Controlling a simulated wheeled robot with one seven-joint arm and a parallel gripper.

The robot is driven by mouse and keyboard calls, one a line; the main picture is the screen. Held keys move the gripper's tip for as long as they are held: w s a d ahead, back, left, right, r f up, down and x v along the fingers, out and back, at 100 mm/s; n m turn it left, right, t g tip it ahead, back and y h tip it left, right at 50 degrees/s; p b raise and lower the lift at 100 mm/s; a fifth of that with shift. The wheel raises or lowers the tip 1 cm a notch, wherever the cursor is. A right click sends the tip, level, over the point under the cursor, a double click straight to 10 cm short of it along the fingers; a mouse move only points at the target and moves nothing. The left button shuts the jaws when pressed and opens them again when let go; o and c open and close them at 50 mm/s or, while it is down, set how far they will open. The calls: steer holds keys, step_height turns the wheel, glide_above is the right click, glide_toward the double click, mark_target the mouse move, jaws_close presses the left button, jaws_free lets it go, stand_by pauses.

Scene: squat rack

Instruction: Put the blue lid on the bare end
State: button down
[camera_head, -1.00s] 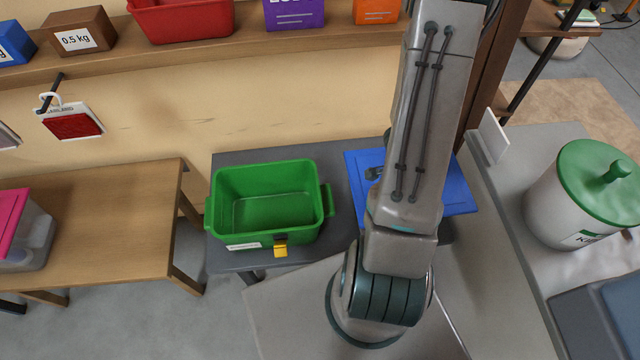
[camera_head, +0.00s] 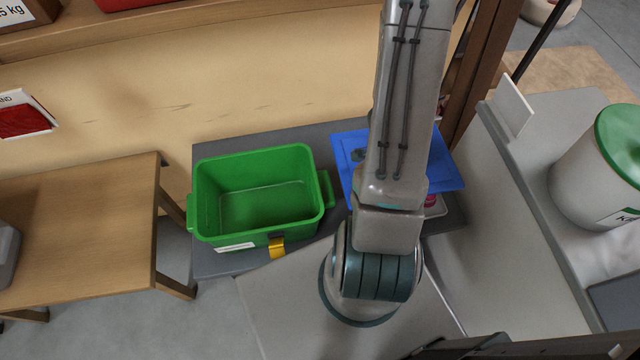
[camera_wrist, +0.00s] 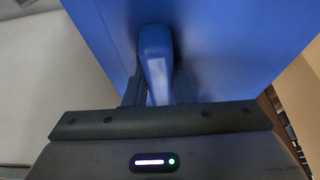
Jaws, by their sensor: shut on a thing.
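The blue lid (camera_head: 348,148) is a flat panel over the right part of the dark grey bench (camera_head: 218,262), partly hidden behind my arm in the head view. In the wrist view the blue lid (camera_wrist: 240,40) fills most of the picture, with its raised handle in the middle. My gripper (camera_wrist: 157,92) is shut on that handle. A small part of a pale container (camera_head: 436,207) with something pinkish-red shows below the lid's right front edge. I cannot tell whether lid and container touch. The open green box (camera_head: 262,190) stands on the bench to the left, empty, with a yellow latch.
A wooden bench (camera_head: 90,215) stands at left, with a gap before the grey bench. A wooden shelf (camera_head: 150,35) runs along the back wall. At right are a grey surface with a white tub (camera_head: 585,170) with a green lid, and a dark wooden upright (camera_head: 485,75).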

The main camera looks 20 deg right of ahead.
steer(key=shift+w+d+f+b, duration=0.1)
steer(key=shift+w+f+b, duration=0.2)
steer(key=shift+w+b, duration=0.8)
steer(key=shift+w, duration=0.3)
steer(key=w+p, duration=0.2)
steer(key=w, duration=1.3)
steer(key=shift+w+f+b, duration=0.15)
steer(key=shift+f+b, duration=2)
steer(key=shift+f, duration=3.85)
steer(key=shift+r, duration=0.1)
steer(key=c, duration=1.2)
jaws_free()
